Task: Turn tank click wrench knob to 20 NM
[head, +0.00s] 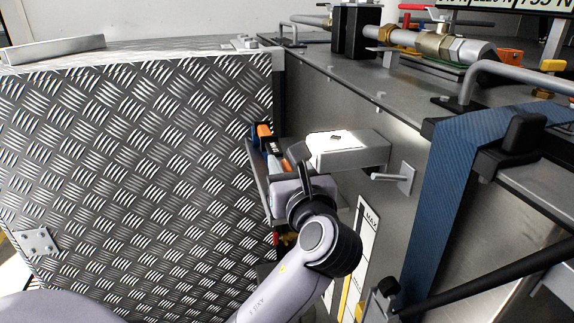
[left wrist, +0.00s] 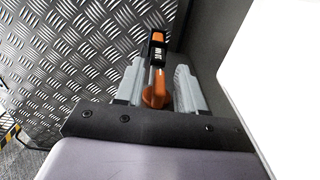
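The click wrench (left wrist: 158,52) stands by the tank side in the left wrist view, black and orange with a small dark display. Its orange knob (left wrist: 154,92) lies nearest the camera. My left gripper (left wrist: 160,80) has its two grey fingers on either side of the knob, open with narrow gaps; contact cannot be told for sure. In the head view the wrench (head: 264,130) shows only in part, as orange and black pieces. My left gripper (head: 275,162) and wrist cover the rest. The knob's setting cannot be read. My right gripper is not in view.
A grey box with a white face (head: 345,150) sticks out close right of my left gripper. A diamond-plate panel (head: 140,160) stands at left. A small bracket handle (head: 396,177), a MAX gauge (head: 366,240) and a blue strap (head: 447,190) are at right. Pipes (head: 420,40) run on top.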

